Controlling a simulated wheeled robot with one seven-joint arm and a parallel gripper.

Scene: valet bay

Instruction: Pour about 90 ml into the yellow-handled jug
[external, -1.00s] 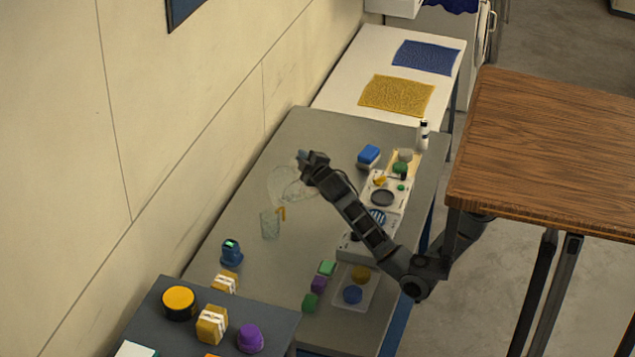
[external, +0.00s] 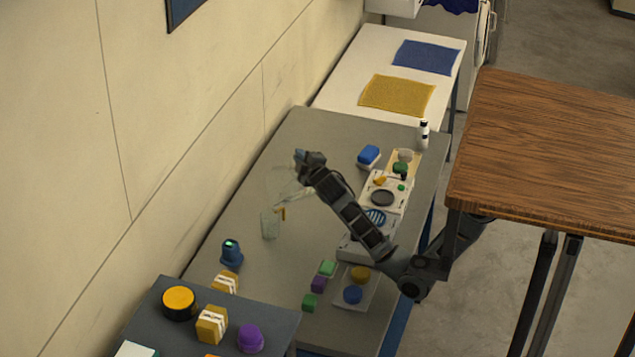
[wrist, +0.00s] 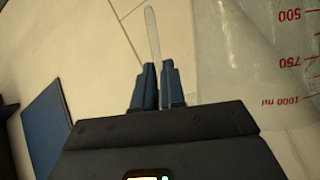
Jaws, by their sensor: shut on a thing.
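The yellow-handled jug (external: 269,226) is a clear vessel standing upright on the grey bench, its yellow handle on the right. My gripper (external: 303,157) is up beyond it and to its right. It is shut on the clear handle of a see-through measuring pitcher (external: 288,192). In the wrist view the fingers (wrist: 157,76) pinch the handle strip, and the pitcher wall (wrist: 245,65) shows red 500, 750 and 1000 ml marks upside down. The pitcher is tilted, its lower-left end near and above the jug. I cannot make out a stream or the liquid levels.
A blue device (external: 231,254) stands nearer the camera than the jug. The wall runs along the left.

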